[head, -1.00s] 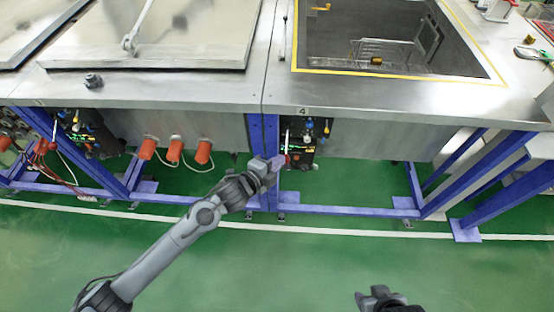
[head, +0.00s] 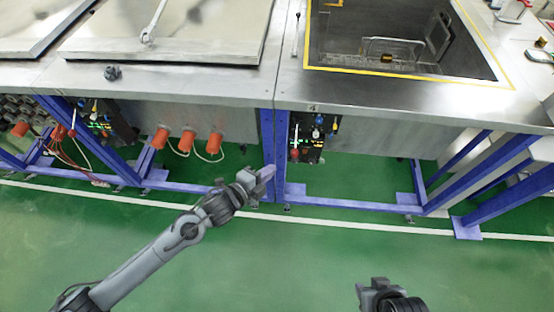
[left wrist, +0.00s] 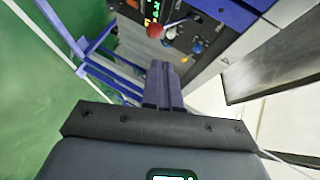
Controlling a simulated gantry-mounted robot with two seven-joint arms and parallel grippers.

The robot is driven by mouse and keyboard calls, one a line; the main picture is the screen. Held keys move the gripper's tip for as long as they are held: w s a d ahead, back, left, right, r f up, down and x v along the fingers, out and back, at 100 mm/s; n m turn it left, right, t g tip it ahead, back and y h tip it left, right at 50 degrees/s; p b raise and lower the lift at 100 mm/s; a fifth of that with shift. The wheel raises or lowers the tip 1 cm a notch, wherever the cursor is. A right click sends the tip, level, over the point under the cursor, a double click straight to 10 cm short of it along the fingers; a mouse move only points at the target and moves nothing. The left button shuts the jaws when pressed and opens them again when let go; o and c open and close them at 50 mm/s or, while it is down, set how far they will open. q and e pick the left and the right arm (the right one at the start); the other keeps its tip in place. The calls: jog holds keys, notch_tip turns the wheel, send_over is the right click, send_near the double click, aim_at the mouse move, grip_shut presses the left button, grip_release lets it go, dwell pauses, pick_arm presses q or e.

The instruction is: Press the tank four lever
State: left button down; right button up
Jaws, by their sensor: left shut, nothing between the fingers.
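The tank four lever (head: 296,142) is a thin pale rod with a red knob at its lower end. It hangs on a small black control panel (head: 318,131) under the bench edge, below the "4" label (head: 314,107). The red knob (left wrist: 155,30) also shows in the left wrist view, in front of the panel. My left gripper (head: 267,174) is shut and empty, below and left of the knob and apart from it. Its closed purple fingers (left wrist: 163,80) point toward the panel in the left wrist view. My right gripper (head: 370,285) is at the bottom edge, far from the panel; its jaws are unclear.
Blue frame posts (head: 268,140) stand just left of the panel. Orange connectors (head: 188,140) hang further left, near another panel with a red-knobbed lever (head: 72,126). The open tank (head: 390,42) with a yellow border is above. Green floor (head: 280,265) is clear in front.

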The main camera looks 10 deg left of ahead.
pick_arm(q)
jog(key=shift+f+p+v, duration=0.1)
jog(key=shift+p+v, duration=0.1)
jog(key=shift+v, duration=1.05)
jog(key=shift+f+p+v, duration=0.15)
jog(key=shift+v, duration=1.05)
jog(key=shift+s, duration=0.2)
jog(key=s+d+f+n, duration=0.3)
jog(key=s+n, duration=0.2)
jog(key=s, duration=0.4)
jog(key=s+a+n+g+y+p, duration=0.1)
jog(key=s+a+n+g+y, duration=0.7)
jog(key=s+a+n, duration=0.65)
notch_tip(320, 180, up, 39)
jog(key=p, duration=3.8)
jog(key=shift+d+n, duration=0.25)
jog(key=shift+n, duration=0.1)
